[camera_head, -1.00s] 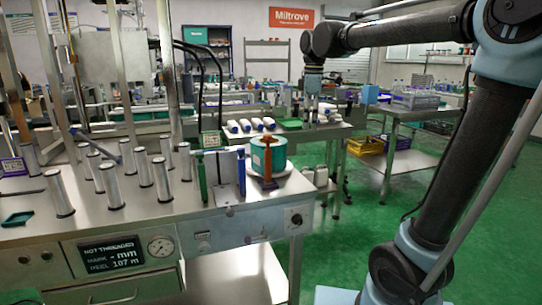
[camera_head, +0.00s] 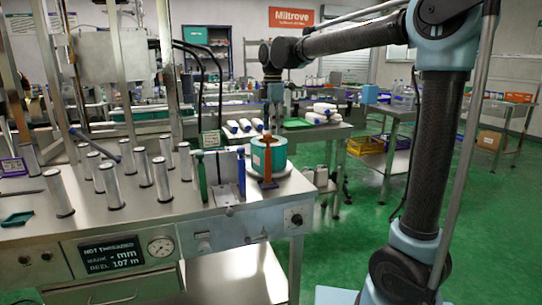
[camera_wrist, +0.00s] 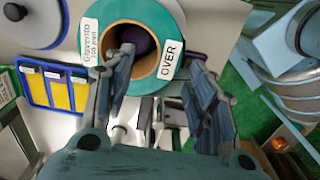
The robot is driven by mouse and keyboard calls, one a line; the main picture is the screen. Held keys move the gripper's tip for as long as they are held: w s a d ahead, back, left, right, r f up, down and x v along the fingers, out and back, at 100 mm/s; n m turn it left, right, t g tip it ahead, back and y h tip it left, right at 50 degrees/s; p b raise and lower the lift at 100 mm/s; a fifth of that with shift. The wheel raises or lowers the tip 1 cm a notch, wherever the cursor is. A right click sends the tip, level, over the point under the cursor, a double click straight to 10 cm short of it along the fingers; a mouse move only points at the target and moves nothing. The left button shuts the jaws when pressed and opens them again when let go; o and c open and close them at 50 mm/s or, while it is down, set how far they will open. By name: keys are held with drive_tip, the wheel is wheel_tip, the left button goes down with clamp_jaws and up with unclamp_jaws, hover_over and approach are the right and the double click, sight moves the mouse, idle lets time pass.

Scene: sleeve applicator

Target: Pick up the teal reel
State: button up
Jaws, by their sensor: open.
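The teal reel (camera_head: 279,152) lies flat on a pale round plate at the right end of the steel bench, partly behind an orange post. In the wrist view the teal reel (camera_wrist: 178,22) is at the top, with a brown core ring, a dark centre and white labels, one reading "OVER". My gripper (camera_wrist: 160,65) is open, its two fingers apart and pointing towards the reel's near side, with nothing between them. In the head view my gripper (camera_head: 273,115) is above the reel; its fingertips are hard to make out.
Several steel cylinders (camera_head: 109,186) stand to the left. A blue tray with yellow cards (camera_wrist: 58,90) shows in the wrist view. Green floor (camera_head: 345,225) lies right of the bench.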

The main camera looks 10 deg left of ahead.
sight(273, 144)
wheel_tip(273, 144, down, 4)
drive_tip(key=shift+f, duration=0.2)
drive_tip(key=shift+s+d+f, duration=0.1)
drive_tip(key=shift+s+f, duration=0.05)
drive_tip(key=shift+f, duration=1.2)
drive_tip(key=shift+s+f, duration=0.15)
drive_tip(key=shift+f, duration=1.2)
drive_tip(key=shift+c, duration=0.2)
clamp_jaws()
